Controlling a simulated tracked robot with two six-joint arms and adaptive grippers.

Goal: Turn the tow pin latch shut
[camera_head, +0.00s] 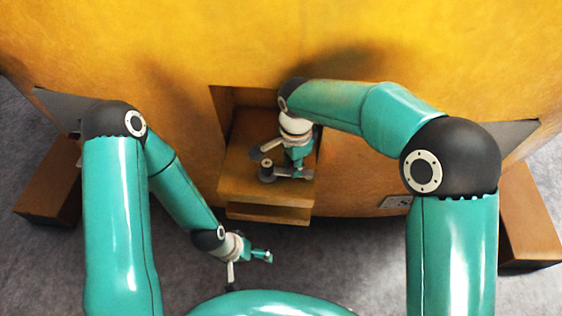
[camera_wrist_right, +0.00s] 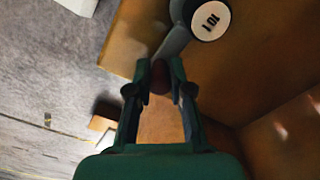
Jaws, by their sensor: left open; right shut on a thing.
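The tow pin latch (camera_head: 267,171) stands on the brown tow housing at the front of the yellow casting. In the right wrist view its round head (camera_wrist_right: 210,20) has a white disc with dark lettering, and a grey lever (camera_wrist_right: 174,42) reaches from it to my fingers. My right gripper (camera_head: 301,173) points down over the housing; in its wrist view, the fingers (camera_wrist_right: 160,75) are shut on the lever's dark reddish end, which they partly hide. My left gripper (camera_head: 262,256) is open and empty, low in front of the housing and away from the latch.
The yellow casting (camera_head: 180,50) rises behind the housing, whose ledge (camera_head: 265,190) sits in a recess with side walls. Brown blocks (camera_head: 48,195) and (camera_head: 528,215) stand at either side. Grey floor (camera_head: 355,265) lies free in front.

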